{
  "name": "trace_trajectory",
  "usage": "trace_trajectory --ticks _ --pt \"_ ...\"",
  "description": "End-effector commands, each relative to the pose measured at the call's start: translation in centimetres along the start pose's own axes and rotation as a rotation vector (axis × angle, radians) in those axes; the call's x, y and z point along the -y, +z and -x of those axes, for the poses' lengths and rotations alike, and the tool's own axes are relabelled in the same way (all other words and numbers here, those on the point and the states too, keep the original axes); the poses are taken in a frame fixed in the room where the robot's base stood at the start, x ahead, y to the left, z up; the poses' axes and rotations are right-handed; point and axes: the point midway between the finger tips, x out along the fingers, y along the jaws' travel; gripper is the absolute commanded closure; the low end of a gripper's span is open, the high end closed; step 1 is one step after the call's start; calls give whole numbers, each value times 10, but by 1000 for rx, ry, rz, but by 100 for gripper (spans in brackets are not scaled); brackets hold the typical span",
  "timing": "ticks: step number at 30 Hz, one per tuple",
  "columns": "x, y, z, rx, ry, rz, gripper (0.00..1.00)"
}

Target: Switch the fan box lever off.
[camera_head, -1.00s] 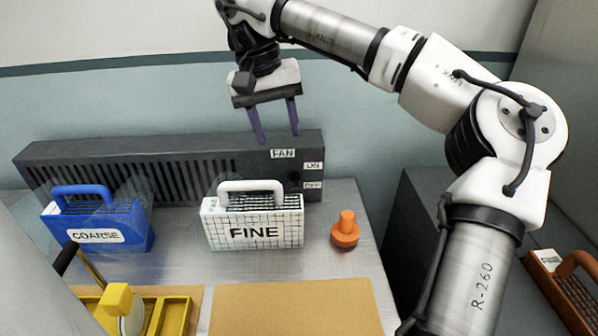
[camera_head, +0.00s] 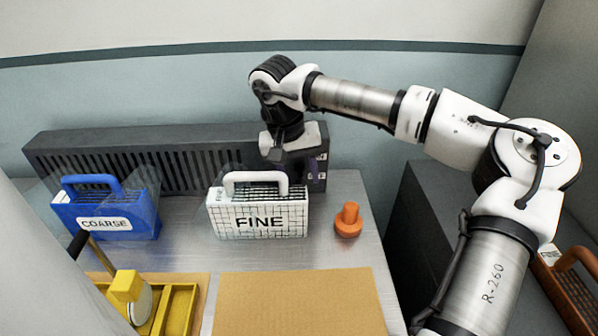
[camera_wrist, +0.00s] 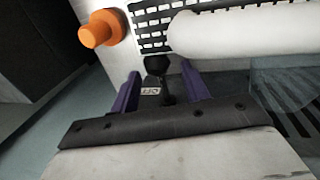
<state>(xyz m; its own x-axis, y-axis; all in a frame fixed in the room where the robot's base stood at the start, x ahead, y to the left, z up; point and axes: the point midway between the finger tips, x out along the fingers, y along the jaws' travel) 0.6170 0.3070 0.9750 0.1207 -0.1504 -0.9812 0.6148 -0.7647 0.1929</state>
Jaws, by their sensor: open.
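The fan box (camera_head: 215,145) is the long dark slotted unit along the back wall. Its right end, with the labels, is mostly covered by my gripper (camera_head: 298,172) in the head view. The lever is hidden there. In the wrist view, a black round-knobbed lever (camera_wrist: 158,66) shows between the two purple fingers of my gripper (camera_wrist: 160,76). The fingers are open, one on each side of it, with gaps visible. A small label reading OFF (camera_wrist: 150,91) lies beside the lever's stem. I cannot tell the lever's exact setting.
The white FINE module (camera_head: 258,218) stands close in front of the fan box; its handle (camera_wrist: 235,33) is near my fingers. An orange knob (camera_head: 348,222) stands to its right. The blue COARSE module (camera_head: 105,212) is left. A tan mat (camera_head: 300,305) lies clear in front.

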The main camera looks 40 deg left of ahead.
Motion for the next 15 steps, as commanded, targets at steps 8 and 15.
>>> trace_trajectory --ticks 8,15 --pt "0 0 -1 0 0 0 57" --pt "0 0 -1 0 0 0 88"
